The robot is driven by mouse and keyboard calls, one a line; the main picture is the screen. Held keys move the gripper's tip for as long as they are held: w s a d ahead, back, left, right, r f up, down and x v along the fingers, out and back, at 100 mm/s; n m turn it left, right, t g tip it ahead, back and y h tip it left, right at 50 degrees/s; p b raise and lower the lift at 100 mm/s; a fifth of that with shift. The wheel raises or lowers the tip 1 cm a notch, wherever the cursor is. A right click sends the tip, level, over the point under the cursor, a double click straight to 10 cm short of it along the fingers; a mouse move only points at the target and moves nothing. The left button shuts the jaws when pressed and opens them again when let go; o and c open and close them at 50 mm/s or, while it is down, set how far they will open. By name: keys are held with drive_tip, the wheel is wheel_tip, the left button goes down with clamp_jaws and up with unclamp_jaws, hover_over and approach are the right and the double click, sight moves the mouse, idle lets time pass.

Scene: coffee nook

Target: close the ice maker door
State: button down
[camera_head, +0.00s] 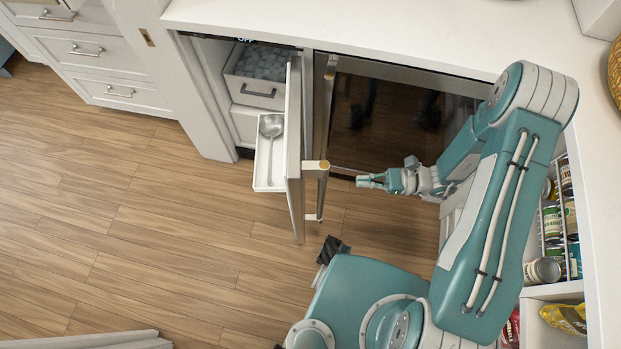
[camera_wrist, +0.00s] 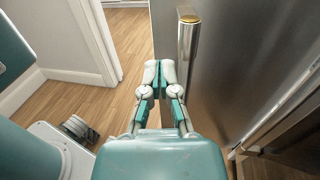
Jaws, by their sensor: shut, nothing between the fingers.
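The ice maker door (camera_head: 293,150) stands open, jutting out from the cabinet and seen nearly edge-on in the head view. A long metal handle (camera_head: 324,150) runs along its outer face, on the right. Inside the ice maker is a bin of ice (camera_head: 262,65), and a shelf on the door's inner side (camera_head: 262,178) holds a metal scoop (camera_head: 270,135). My gripper (camera_head: 362,181) is shut and empty, to the right of the door on its outer side. In the wrist view the door's steel face (camera_wrist: 225,75) and handle (camera_wrist: 187,45) are just beyond my gripper (camera_wrist: 160,68).
A dark glass-fronted appliance (camera_head: 400,115) stands right of the ice maker under the white counter (camera_head: 400,30). Shelves with cans (camera_head: 552,225) are at the right. Wooden floor (camera_head: 130,220) left of the door is clear. White drawers (camera_head: 90,50) stand at the far left.

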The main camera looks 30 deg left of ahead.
approach(294, 171)
drive_tip(key=s+a+f, duration=0.3)
drive_tip(key=a+f, duration=0.2)
drive_tip(key=shift+a+f, duration=0.3)
drive_tip(key=shift+s, duration=0.1)
